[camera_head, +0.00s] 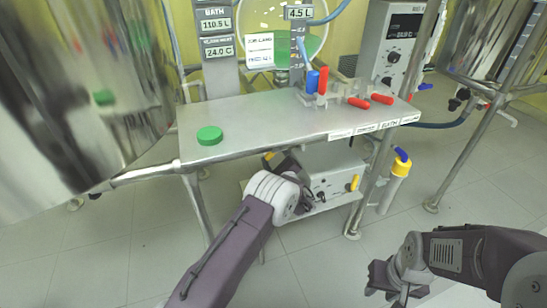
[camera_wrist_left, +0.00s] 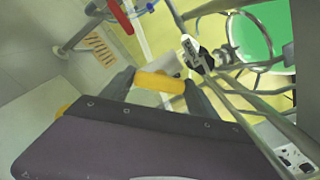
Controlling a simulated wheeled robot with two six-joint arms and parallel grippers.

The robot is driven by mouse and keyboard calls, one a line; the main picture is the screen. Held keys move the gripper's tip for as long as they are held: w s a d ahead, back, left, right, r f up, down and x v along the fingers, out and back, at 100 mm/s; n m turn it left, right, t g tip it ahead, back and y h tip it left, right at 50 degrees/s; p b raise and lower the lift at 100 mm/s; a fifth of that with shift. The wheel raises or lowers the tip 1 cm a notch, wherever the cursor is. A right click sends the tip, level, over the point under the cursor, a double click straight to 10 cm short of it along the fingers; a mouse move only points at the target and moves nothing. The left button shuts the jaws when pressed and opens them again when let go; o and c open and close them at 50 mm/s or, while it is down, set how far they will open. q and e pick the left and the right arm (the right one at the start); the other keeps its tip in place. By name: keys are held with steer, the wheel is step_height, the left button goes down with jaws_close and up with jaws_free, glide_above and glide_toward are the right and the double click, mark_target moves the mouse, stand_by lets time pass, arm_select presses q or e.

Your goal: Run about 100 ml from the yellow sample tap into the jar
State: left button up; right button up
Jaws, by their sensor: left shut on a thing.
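In the left wrist view, my left gripper (camera_wrist_left: 160,88) is shut on a yellow handle (camera_wrist_left: 160,82), apparently that of the sample tap. A pale part shows just behind it. In the head view, my left arm reaches under the front edge of the steel bench, and its gripper (camera_head: 290,165) is partly hidden there. A bit of yellow (camera_head: 268,156) shows beside it. My right gripper (camera_head: 388,282) is low at the lower right, over the floor; its finger gap is unclear. I cannot make out the jar or any stream. A green lid (camera_head: 209,135) lies on the bench's left.
The steel bench (camera_head: 260,115) carries blue and red handles (camera_head: 324,80) at the back right. A grey unit with a yellow knob (camera_head: 354,183) sits beneath. A white, yellow-topped container (camera_head: 398,175) stands by the right leg. A large steel vessel (camera_head: 80,100) fills the left.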

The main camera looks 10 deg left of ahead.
arm_select(q)
steer(key=shift+f+n, duration=0.1)
steer(key=shift+n, duration=0.2)
stand_by(0.4)
steer(key=o, duration=1.4)
steer(key=shift+s+d, duration=0.1)
steer(key=p+v, duration=0.3)
steer(key=v, duration=0.6)
steer(key=shift+p, duration=0.3)
